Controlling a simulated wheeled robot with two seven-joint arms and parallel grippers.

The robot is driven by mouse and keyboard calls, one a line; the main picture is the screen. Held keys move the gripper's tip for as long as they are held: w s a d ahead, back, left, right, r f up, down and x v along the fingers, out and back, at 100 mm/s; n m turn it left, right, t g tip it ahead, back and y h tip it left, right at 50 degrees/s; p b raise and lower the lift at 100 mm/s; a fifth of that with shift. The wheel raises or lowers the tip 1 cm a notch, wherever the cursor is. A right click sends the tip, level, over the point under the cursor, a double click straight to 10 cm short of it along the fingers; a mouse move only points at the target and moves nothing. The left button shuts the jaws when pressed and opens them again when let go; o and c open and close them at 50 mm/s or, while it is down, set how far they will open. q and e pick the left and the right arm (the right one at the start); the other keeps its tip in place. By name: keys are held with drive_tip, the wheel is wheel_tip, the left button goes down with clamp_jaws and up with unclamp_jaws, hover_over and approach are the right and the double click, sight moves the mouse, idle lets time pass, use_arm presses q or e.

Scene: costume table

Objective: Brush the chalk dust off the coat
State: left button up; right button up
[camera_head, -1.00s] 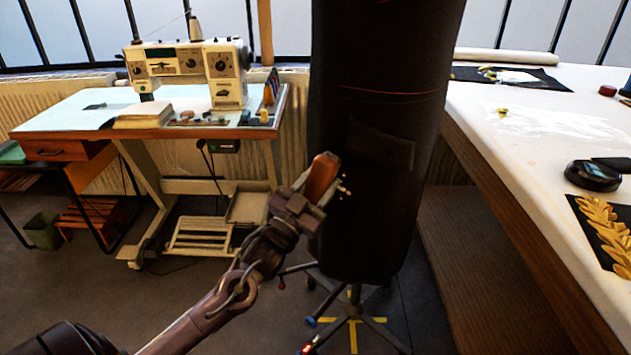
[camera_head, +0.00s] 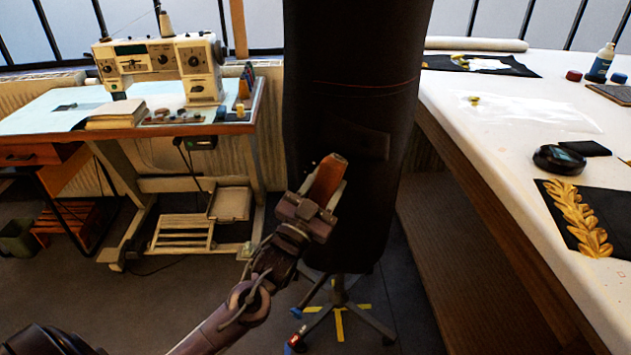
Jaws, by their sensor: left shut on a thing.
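The dark coat (camera_head: 352,105) hangs upright on a wheeled stand (camera_head: 339,297) in the middle of the view. It has a pocket flap and a thin reddish line across it. My left gripper (camera_head: 322,193) is in front of the coat's lower left part, shut on a brush with a reddish-brown wooden back (camera_head: 327,178). The bristles are hidden, and I cannot tell whether they touch the cloth. I make out no clear chalk marks on the dark cloth. My right gripper is not in view.
A sewing machine (camera_head: 162,67) stands on a desk at the left. Open floor lies between desk and stand.

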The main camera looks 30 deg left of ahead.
use_arm(q)
drive_tip(key=shift+d+p, duration=0.2)
drive_tip(key=shift+p, duration=0.1)
drive_tip(key=shift+s+a+p, duration=0.1)
drive_tip(key=shift+a+p, duration=0.6)
drive_tip(key=shift+a, duration=3.15)
drive_tip(key=shift+s, duration=0.1)
drive_tip(key=shift+s+p, duration=0.3)
drive_tip(key=shift+p, duration=0.05)
drive_tip(key=shift+s+d+p, duration=0.2)
drive_tip(key=shift+s+p, duration=0.95)
drive_tip(key=shift+s, duration=1.45)
